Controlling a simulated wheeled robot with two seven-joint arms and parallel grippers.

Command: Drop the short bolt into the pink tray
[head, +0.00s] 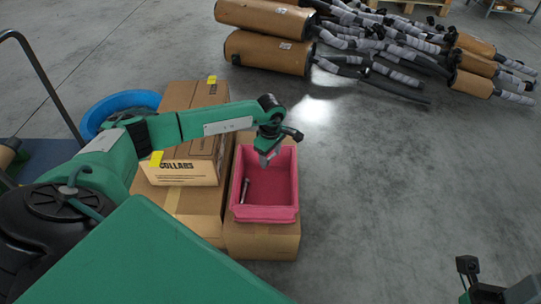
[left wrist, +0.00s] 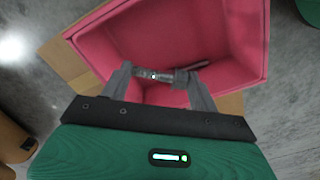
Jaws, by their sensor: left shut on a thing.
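The pink tray (head: 270,212) is an open box on a cardboard carton, and its walls fill much of the left wrist view (left wrist: 98,45). My left gripper (head: 266,160) is over the tray's far part, pointing down. In the left wrist view its two fingers (left wrist: 160,82) are shut on a grey metal bolt (left wrist: 152,74), which lies across between them above the tray. The bolt is hardly visible in the head view. Another grey bolt (head: 246,188) lies inside the tray near its left wall. My right gripper (head: 467,275) shows only partly at the bottom right; its jaws are unclear.
A carton marked COLLARS (head: 185,172) stands left of the tray, close under my left arm. A blue round rim (head: 122,102) is behind it. Mufflers and pipes (head: 265,52) lie on the floor at the back. The floor right of the tray is clear.

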